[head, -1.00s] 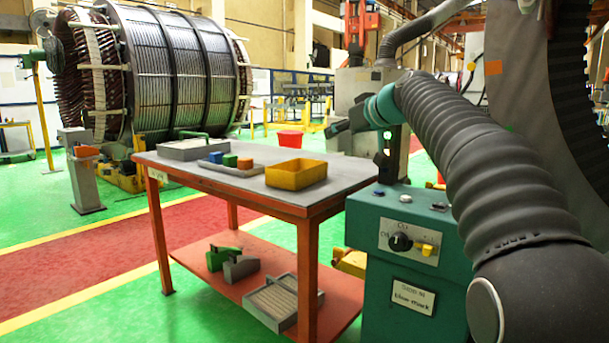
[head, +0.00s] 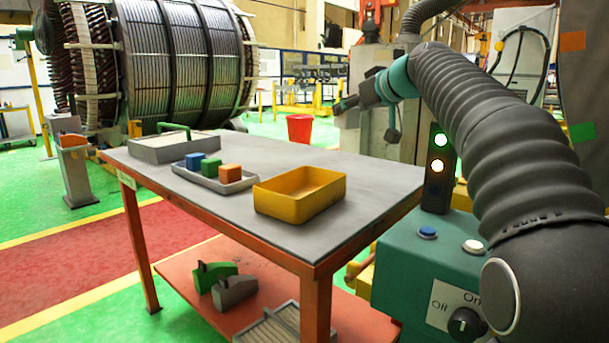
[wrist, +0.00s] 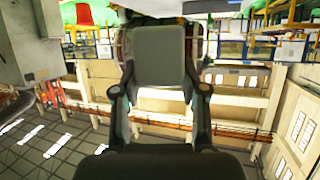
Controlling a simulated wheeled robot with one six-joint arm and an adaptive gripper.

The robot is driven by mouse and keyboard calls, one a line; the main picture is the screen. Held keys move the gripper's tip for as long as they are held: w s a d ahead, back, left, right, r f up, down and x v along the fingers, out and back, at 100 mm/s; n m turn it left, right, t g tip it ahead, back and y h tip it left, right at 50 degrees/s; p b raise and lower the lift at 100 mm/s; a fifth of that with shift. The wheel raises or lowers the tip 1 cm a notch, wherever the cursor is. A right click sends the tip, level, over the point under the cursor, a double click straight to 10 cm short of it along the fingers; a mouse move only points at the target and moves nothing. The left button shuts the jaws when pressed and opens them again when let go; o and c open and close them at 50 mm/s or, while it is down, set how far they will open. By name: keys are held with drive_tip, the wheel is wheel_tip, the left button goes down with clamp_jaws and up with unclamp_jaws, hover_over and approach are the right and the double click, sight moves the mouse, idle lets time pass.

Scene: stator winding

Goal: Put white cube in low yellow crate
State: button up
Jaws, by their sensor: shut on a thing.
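The white cube (wrist: 157,62) appears pale grey in the wrist view, held between the two fingers of my gripper (wrist: 159,84). In the head view my gripper (head: 347,104) is small and dark, out beyond the table's far right side, and the cube cannot be made out there. The low yellow crate (head: 288,207) stands on the right part of the table top. It is open at the top and looks empty. My gripper is behind and above the crate, well apart from it.
The grey table (head: 340,232) has a pale tray (head: 236,187) with blue, green and orange cubes left of the crate. A grey box (head: 160,152) with a green handle lies further left. A teal control box (head: 405,285) and signal light (head: 437,165) stand right of the table.

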drive_tip(key=s+a+f, duration=0.4)
drive_tip(key=a+f, duration=0.6)
drive_tip(key=shift+b, duration=0.45)
drive_tip(key=shift+f+b, duration=0.75)
drive_tip(key=shift+b, duration=0.1)
drive_tip(key=o, duration=1.2)
drive_tip(key=shift+c, duration=0.2)
drive_tip(key=shift+r, duration=0.15)
